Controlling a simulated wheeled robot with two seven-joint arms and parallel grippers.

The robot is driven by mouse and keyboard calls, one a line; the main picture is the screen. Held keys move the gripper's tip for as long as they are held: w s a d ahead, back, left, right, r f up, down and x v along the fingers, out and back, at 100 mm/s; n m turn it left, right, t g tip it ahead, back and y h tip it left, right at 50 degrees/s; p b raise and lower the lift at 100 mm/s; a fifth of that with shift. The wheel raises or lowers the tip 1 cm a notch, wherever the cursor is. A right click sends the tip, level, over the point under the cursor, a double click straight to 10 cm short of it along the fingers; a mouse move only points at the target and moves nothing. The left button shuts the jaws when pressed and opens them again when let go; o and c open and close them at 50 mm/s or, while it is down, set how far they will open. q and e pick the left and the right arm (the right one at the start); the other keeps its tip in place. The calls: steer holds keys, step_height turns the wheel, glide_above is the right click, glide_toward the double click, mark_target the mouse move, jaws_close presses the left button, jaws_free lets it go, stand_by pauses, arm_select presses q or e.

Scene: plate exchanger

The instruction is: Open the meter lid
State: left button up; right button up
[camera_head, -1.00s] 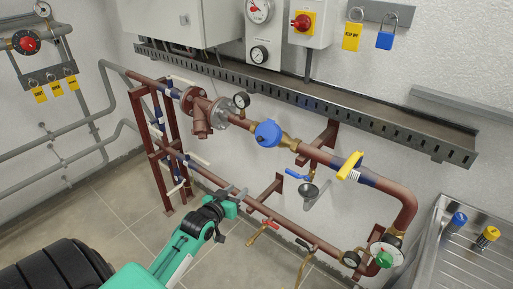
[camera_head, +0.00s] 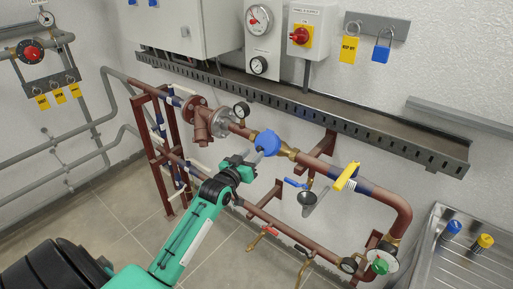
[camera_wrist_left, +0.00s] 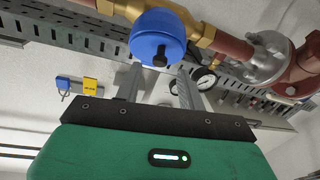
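The blue meter lid (camera_head: 266,142) sits on the brass-fitted meter in the upper brown pipe. It appears closed. In the left wrist view the round blue lid (camera_wrist_left: 157,38) has a small dark tab on its near edge. My left gripper (camera_head: 252,157) is just left of and below the lid in the head view, its tips close to it. In the left wrist view the left gripper's two fingers (camera_wrist_left: 160,78) are spread apart with nothing between them, below the lid. Whether a fingertip touches the lid cannot be told. My right gripper is not in view.
A pressure gauge (camera_head: 241,110) stands on the pipe left of the meter, and a yellow-handled valve (camera_head: 345,176) is to the right. A perforated cable tray (camera_head: 300,106) runs above. A blue-handled valve (camera_head: 296,183) and the lower pipe are below the meter.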

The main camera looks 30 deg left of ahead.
mark_target(258, 148)
arm_select(q)
steer(key=shift+w+a+p, duration=0.1)
steer(key=shift+w+p, duration=0.2)
steer(key=shift+w, duration=1.45)
jaws_close()
